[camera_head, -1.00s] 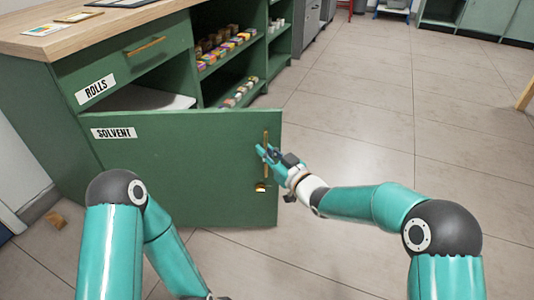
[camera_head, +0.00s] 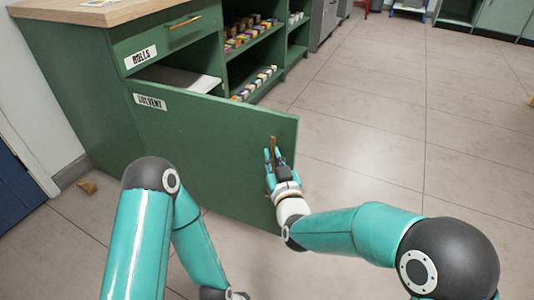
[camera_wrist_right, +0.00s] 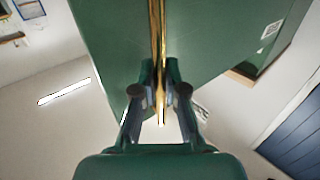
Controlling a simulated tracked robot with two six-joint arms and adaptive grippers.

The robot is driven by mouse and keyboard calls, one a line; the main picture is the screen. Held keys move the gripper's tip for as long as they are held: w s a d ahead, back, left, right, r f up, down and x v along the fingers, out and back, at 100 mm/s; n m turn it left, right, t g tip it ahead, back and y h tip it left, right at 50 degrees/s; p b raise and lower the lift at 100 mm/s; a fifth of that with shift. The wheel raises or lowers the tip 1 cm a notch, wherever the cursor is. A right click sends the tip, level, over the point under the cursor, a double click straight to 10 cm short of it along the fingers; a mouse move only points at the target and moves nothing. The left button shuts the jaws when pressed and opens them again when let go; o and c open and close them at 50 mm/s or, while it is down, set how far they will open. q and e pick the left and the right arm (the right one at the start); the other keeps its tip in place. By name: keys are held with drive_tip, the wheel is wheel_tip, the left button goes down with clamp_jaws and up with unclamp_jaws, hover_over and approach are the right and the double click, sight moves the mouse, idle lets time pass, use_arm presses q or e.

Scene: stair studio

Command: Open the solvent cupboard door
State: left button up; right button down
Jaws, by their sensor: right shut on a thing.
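The green solvent cupboard door (camera_head: 205,150) stands ajar, swung out from the cabinet, with a white SOLVENT label (camera_head: 150,102) at its upper left. Its upright brass handle (camera_head: 273,150) is near the door's free edge. My right gripper (camera_head: 272,160) is shut on the handle; in the right wrist view the brass bar (camera_wrist_right: 158,40) runs between the two fingers (camera_wrist_right: 160,90). My left arm comes in at the lower left, but its gripper is mostly below the frame, with only a small part showing at the bottom edge.
A drawer labelled ROLLS (camera_head: 141,58) is above the door opening, under a wooden worktop (camera_head: 75,12). Shelves with small coloured boxes (camera_head: 245,38) are to the right. A small brown block (camera_head: 87,187) lies on the floor at left. The tiled floor (camera_head: 380,130) to the right is clear.

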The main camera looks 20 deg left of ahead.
drive_tip(key=shift+d, duration=0.15)
drive_tip(key=c, duration=1.2)
unclamp_jaws()
drive_tip(key=shift+s+a, duration=0.15)
drive_tip(key=shift+a, duration=0.05)
drive_tip(key=v, duration=1.2)
